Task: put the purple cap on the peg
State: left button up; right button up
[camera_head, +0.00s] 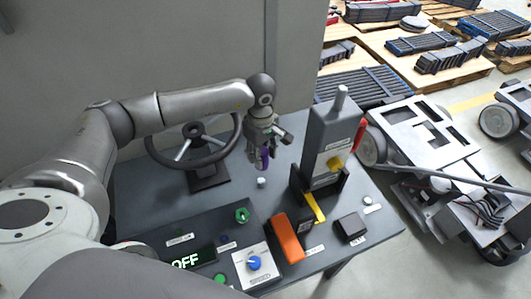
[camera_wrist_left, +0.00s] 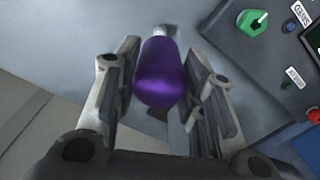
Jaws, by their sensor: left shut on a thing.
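The purple cap (camera_head: 265,160) is held upright between the fingers of my left gripper (camera_head: 259,162), above the table. In the left wrist view the purple cap (camera_wrist_left: 162,75) sits between the two fingers of my left gripper (camera_wrist_left: 163,95). A short white peg (camera_head: 261,182) stands on the grey table just below the cap in the head view, with a small gap between them. In the left wrist view the top of the white peg (camera_wrist_left: 160,31) shows just past the cap's far end. My right gripper is not in view.
A steering wheel (camera_head: 195,140) stands left of the gripper. A tall grey device (camera_head: 328,140) stands to the right in a black holder. An orange block (camera_head: 287,238), a blue knob (camera_head: 253,262) and a green knob (camera_head: 242,215) lie nearer. The table (camera_head: 225,190) is clear around the peg.

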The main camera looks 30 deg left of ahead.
pick_arm(q)
jog(key=shift+n, duration=0.4)
jog(key=f+b, duration=0.1)
jog(key=f, duration=0.1)
jog(key=f+b, duration=0.1)
jog(key=f, duration=0.2)
jog(key=shift+w+a, duration=0.1)
jog(key=shift+a, duration=0.1)
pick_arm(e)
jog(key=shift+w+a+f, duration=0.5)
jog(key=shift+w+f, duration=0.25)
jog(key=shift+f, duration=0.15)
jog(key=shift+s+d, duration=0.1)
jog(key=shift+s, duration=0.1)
pick_arm(q)
jog(key=shift+b, duration=0.3)
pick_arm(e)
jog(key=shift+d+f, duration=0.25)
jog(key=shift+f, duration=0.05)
pick_arm(q)
jog(key=shift+b, duration=0.3)
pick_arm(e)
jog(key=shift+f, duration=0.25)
pick_arm(q)
jog(key=shift+f, duration=0.2)
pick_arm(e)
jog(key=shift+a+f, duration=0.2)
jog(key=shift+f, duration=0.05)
